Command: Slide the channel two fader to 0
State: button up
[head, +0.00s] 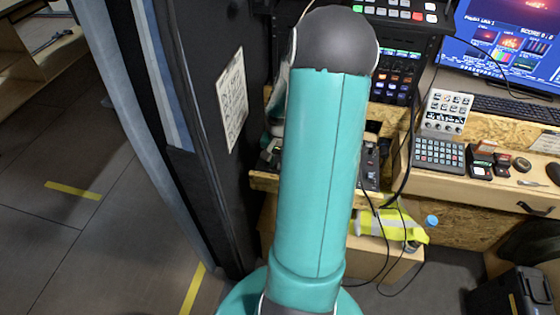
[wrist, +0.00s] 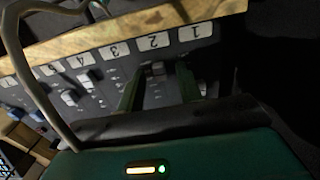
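The mixer panel (wrist: 110,72) shows in the wrist view with white channel labels, seen upside down. The label 2 (wrist: 154,41) is near the top middle. The channel two fader (wrist: 157,69) has a dark cap just below this label. My gripper (wrist: 160,70) is open, its two green fingers apart on either side of this cap. I cannot tell whether either finger touches it. In the head view my teal arm hides most of the mixer; a part of it (head: 369,165) shows right of the arm. My gripper is hidden there.
Other fader caps, such as a light one (wrist: 70,97), stand to the left. A grey cable (wrist: 28,70) loops across the wrist view's left side. In the head view, a dark door panel (head: 205,120) stands left of my arm and a desk (head: 480,190) with devices right.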

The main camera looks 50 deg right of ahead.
grip_shut()
jog(key=shift+d, duration=0.1)
jog(key=shift+w+d, duration=0.35)
jog(key=shift+d, duration=0.45)
jog(key=shift+w+d, duration=0.35)
jog(key=shift+d, duration=0.4)
grip_release()
jog(key=shift+r, duration=0.1)
